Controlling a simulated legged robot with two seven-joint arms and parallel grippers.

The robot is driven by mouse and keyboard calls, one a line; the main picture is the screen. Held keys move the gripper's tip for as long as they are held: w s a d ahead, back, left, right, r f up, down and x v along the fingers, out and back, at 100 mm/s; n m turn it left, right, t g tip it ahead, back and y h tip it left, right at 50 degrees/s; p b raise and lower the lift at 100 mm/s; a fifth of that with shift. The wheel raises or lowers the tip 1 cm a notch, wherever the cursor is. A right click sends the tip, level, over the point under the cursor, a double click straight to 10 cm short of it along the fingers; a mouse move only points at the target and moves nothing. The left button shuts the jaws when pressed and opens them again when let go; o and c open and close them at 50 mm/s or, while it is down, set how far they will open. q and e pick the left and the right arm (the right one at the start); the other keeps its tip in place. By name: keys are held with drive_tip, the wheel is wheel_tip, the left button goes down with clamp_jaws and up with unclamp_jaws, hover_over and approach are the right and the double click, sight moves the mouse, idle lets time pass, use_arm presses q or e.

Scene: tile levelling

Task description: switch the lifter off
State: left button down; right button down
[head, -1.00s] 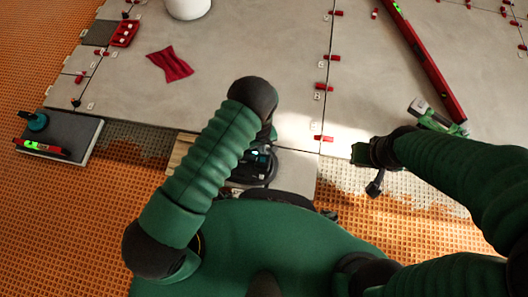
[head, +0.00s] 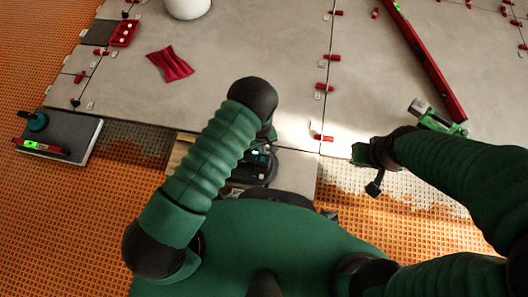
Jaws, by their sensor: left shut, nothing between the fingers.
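The lifter (head: 257,172) is a dark, rounded device with a small lit display, on a grey tile close in front of my body. My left arm arches over it from the left, and its forearm hides part of the lifter. My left gripper (head: 266,150) points down at the lifter, shut and empty; whether it touches the lifter cannot be told. The lifter's switch cannot be made out. My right gripper (head: 366,168) is to the right, over the bare mortar strip, away from the lifter; its jaws are unclear.
Large grey tiles (head: 240,60) with red levelling clips fill the back. A red cloth (head: 170,64), a white bucket (head: 187,8) and a red clip box (head: 124,33) lie on them. A long red level (head: 432,65) and a green tool (head: 435,117) are at right. A dark slab (head: 72,140) is at left.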

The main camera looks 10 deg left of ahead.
use_arm(q)
drive_tip(key=shift+f+b, duration=0.45)
drive_tip(key=shift+f, duration=0.3)
drive_tip(key=shift+r, duration=0.15)
wheel_tip(320, 180, up, 7)
drive_tip(key=p, duration=0.6)
drive_tip(key=shift+p, duration=0.3)
